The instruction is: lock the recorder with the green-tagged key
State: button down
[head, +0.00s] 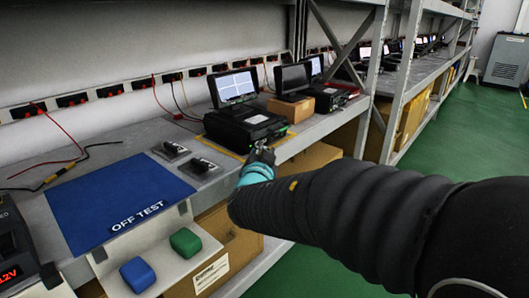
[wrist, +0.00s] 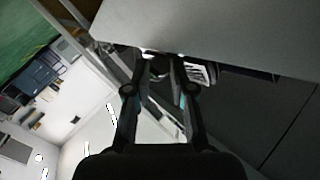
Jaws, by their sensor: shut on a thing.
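The recorder (head: 244,127) is a black box with a lit, tilted screen (head: 234,86), standing on the shelf near its front edge. My gripper (head: 262,154) is at the recorder's front, by the shelf edge. In the wrist view my gripper (wrist: 163,68) has its fingers close together on a small thing between the tips, which looks like the key but is dark and mostly hidden. No green tag can be made out on it. I cannot tell whether it touches or sits in the recorder's lock.
A blue mat (head: 118,196) marked OFF TEST lies left on the shelf. Two small black-topped plates (head: 203,167) lie beside it. A blue block (head: 138,273) and a green block (head: 186,241) are on a lower ledge. Another screen unit (head: 292,80) stands right of the recorder.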

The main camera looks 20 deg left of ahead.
jog(key=c, duration=1.3)
grip_release()
jog(key=shift+o, duration=0.2)
jog(key=v, duration=1.2)
